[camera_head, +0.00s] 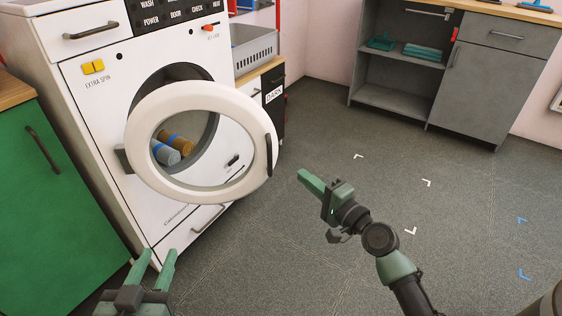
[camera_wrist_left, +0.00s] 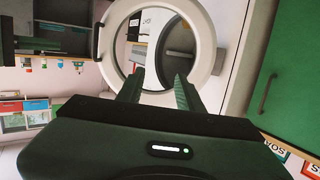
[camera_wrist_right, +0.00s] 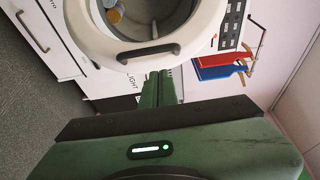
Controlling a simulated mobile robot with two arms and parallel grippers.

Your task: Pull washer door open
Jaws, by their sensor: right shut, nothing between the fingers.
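The white washer (camera_head: 90,130) stands at the left, and its round door (camera_head: 192,190) is swung partly open toward me. The door is a white ring with a clear middle and a dark handle (camera_head: 269,155) on its right rim; the handle also shows in the right wrist view (camera_wrist_right: 148,53). My right gripper (camera_head: 303,178) is shut and empty, right of the handle and apart from it. My left gripper (camera_head: 160,254) is open and empty, low in front of the washer. The door ring shows beyond its fingers in the left wrist view (camera_wrist_left: 206,50).
Rolled blue-grey and brown cloths (camera_head: 180,142) lie in the drum. A green cabinet (camera_head: 40,210) stands left of the washer. A grey basket (camera_head: 253,50) sits on the unit to its right. A grey cabinet (camera_head: 488,80) is at the back.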

